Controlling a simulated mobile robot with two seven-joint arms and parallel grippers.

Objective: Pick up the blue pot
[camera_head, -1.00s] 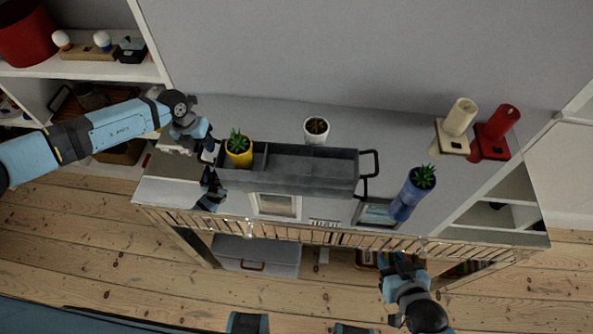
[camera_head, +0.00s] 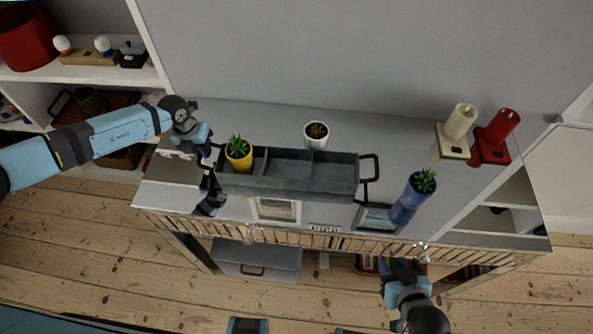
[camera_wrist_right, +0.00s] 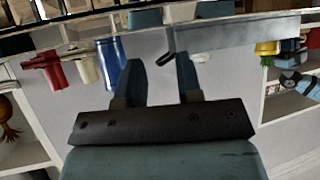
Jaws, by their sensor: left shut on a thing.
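The blue pot (camera_head: 404,206) holds a green plant and stands on the sideboard top, right of the grey tray (camera_head: 290,186). It also shows in the right wrist view (camera_wrist_right: 113,62). My left gripper (camera_head: 211,172) is shut at the tray's left end, on what looks like its handle; the fingers partly hide the grip. My right gripper (camera_head: 402,272) is empty, in front of the sideboard and apart from the blue pot. Its two fingers stand apart in the right wrist view (camera_wrist_right: 160,80).
A yellow pot (camera_head: 239,161) sits in the tray's left compartment. A white pot (camera_head: 316,134) stands behind the tray. A slatted rail (camera_head: 330,237) runs along the front edge.

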